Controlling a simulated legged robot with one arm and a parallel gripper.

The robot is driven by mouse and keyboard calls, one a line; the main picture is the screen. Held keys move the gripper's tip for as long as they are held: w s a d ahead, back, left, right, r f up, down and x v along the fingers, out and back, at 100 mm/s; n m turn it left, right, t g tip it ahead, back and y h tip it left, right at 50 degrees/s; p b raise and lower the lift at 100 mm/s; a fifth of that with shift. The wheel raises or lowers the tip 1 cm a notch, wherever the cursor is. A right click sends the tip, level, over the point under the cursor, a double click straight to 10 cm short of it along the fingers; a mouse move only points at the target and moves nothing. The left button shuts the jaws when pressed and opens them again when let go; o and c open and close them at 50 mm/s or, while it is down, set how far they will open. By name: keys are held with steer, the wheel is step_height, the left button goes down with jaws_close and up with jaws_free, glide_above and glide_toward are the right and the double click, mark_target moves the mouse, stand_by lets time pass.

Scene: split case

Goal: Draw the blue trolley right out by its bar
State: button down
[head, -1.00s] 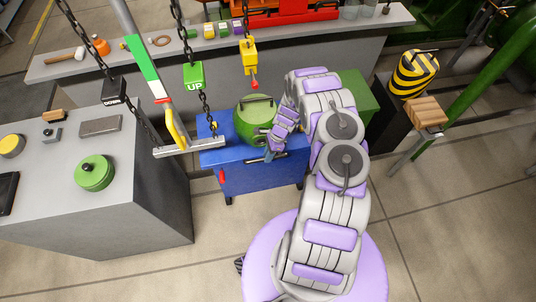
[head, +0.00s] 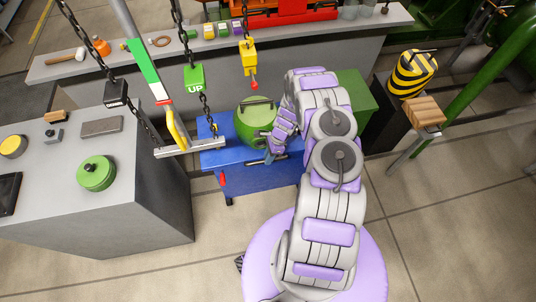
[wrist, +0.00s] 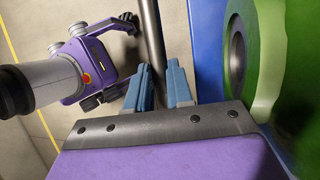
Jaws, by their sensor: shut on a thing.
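The blue trolley (head: 258,180) stands on the floor in front of the grey bench in the head view. Its dark bar (head: 277,160) runs along the near side. A rounded green casing with a dark handle (head: 257,122) sits over the trolley. My gripper (head: 270,155) reaches down to the bar from the right, and my arm hides part of the trolley's right side. In the wrist view the bar (wrist: 152,35) passes between the two blue fingers of my gripper (wrist: 159,72), which is shut on it. The blue trolley surface (wrist: 207,60) shows beside the bar.
A grey console (head: 125,175) stands at the left. A chain-hung metal beam (head: 190,147) hangs over the trolley's left part, with green UP (head: 194,78) and yellow (head: 248,57) pendants above. A green box (head: 352,95) stands behind my arm. Floor is open in front.

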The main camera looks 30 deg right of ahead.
steer(key=c, duration=1)
jaws_free()
steer(key=shift+w, duration=0.15)
steer(key=p+v, duration=0.2)
steer(key=v, duration=1.5)
steer(key=shift+w+d+r, duration=0.1)
